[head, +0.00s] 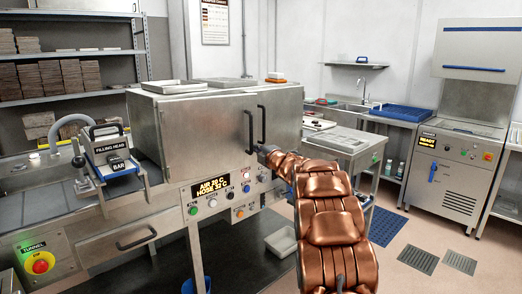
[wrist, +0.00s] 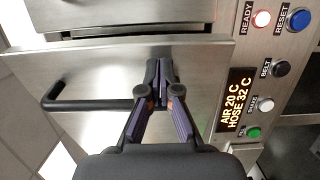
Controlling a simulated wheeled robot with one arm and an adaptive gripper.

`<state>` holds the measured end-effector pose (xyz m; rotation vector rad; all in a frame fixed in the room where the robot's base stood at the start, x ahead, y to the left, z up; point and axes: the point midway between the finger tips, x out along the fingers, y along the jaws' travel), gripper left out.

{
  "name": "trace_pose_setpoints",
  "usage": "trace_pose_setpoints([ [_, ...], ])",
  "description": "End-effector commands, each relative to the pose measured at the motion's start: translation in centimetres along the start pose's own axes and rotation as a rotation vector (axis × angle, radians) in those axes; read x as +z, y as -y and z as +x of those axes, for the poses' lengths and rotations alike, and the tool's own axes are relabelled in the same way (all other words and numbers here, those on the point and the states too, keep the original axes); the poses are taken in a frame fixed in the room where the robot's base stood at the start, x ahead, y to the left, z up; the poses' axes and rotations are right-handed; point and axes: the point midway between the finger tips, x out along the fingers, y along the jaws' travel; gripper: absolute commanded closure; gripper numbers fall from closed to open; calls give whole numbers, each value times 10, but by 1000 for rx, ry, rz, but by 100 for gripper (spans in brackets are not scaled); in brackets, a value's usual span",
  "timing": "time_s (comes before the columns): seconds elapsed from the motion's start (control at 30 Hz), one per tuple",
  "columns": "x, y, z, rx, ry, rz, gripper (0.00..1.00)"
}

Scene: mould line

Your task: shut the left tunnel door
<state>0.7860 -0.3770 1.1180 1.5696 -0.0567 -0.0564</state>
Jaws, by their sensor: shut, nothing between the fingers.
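The tunnel is a steel box; its left door (head: 200,135) fills most of the front in the head view. In the wrist view the left door (wrist: 90,130) stands slightly proud of the right door (wrist: 130,14), with a dark gap along its edge. Its black bar handle (head: 249,130) also shows in the wrist view (wrist: 85,104). The right door (head: 284,112) has its own handle (head: 262,123). My gripper (head: 262,149) is shut and empty, in front of the left door near its free edge and beside the handle's lower end (wrist: 160,70). Whether the fingertips touch the door is unclear.
A control panel with a lit display (head: 212,187) and buttons sits below the doors. The filling head (head: 112,153) stands at left on the line. A small cart (head: 345,143) stands right of the tunnel. Floor beyond it is mostly clear, with a blue mat (head: 386,225).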

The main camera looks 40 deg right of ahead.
Motion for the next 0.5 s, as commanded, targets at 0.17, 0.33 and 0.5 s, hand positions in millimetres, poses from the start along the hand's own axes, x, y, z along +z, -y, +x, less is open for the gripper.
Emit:
trace_pose_setpoints([
  [0.17, 0, 2, 8, -3, 0, 2, 100],
  [0.33, 0, 2, 9, -2, 0, 1, 100],
  [0.5, 0, 1, 9, -1, 0, 1, 100],
])
